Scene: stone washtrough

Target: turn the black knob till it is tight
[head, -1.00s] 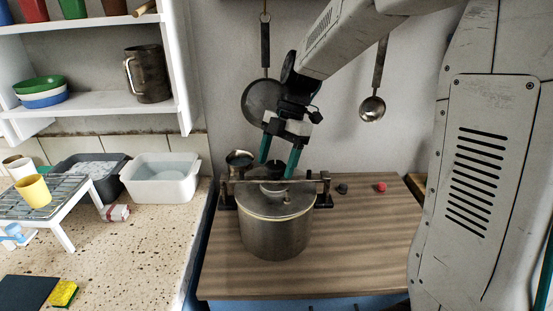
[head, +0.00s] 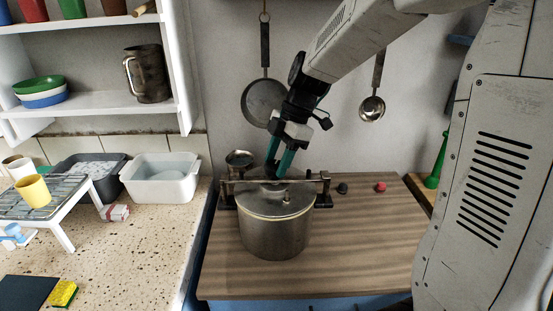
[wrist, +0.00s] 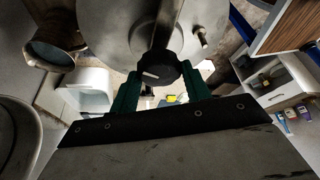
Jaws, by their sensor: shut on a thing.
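A metal pot (head: 273,235) with a lid stands on the wooden top, and a dark clamp bar (head: 309,183) crosses over the lid. The black knob (wrist: 158,68) sits at the middle of the bar and bears a white mark in the wrist view. The lid (wrist: 112,28) and the bar (wrist: 166,22) also show there. My gripper (head: 276,174) comes down from above with its green fingers on either side of the knob, shut on it. The fingers mostly hide the knob in the head view.
A small black item (head: 342,188) and a red item (head: 381,188) lie on the wooden top (head: 375,235) right of the pot. A pan (head: 262,103) and a ladle (head: 372,108) hang behind. A small round dish (head: 239,158) stands behind the pot's left.

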